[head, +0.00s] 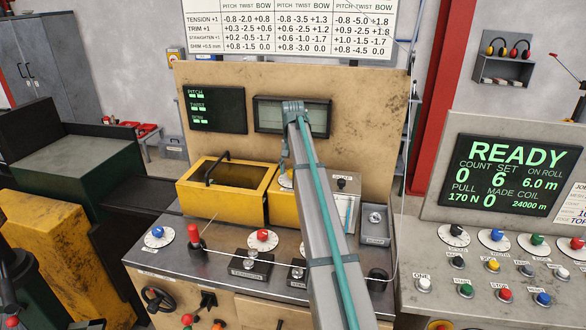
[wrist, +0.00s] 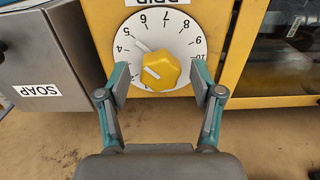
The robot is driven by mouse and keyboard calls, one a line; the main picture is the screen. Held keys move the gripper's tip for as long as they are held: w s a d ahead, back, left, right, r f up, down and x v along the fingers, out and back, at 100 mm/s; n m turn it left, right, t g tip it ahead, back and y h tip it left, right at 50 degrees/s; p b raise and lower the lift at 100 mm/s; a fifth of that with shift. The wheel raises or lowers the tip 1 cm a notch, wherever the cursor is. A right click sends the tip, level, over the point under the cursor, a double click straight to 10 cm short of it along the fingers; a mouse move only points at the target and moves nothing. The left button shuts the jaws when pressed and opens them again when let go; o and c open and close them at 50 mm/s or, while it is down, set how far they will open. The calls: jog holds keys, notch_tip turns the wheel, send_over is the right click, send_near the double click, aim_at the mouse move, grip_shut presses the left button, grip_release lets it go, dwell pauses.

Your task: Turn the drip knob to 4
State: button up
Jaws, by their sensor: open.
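The drip knob (wrist: 160,72) is yellow and many-sided, with a white line on it slanting to the upper left. It sits on a white numbered dial (wrist: 178,42) on a yellow panel; the DRIP label above is cut off by the frame. The line points roughly toward the 4 side, but I cannot tell the exact number. My gripper (wrist: 160,82) is open, its fingers on either side of the knob with visible gaps. In the head view, the dial (head: 286,181) shows beside my arm, and the knob and fingertips are mostly hidden.
A grey SOAP box (wrist: 45,55) stands close to the left of the dial in the wrist view. Several dials and buttons line the bench, and a green READY display (head: 510,175) stands at right.

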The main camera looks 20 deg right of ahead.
jog(key=shift+f, duration=0.1)
jog(key=c, duration=1.1)
jog(key=shift+n, duration=2.7)
jog(key=shift+c, duration=0.2)
jog(key=o, duration=1.1)
jog(key=shift+o, duration=0.2)
notch_tip(320, 180, up, 12)
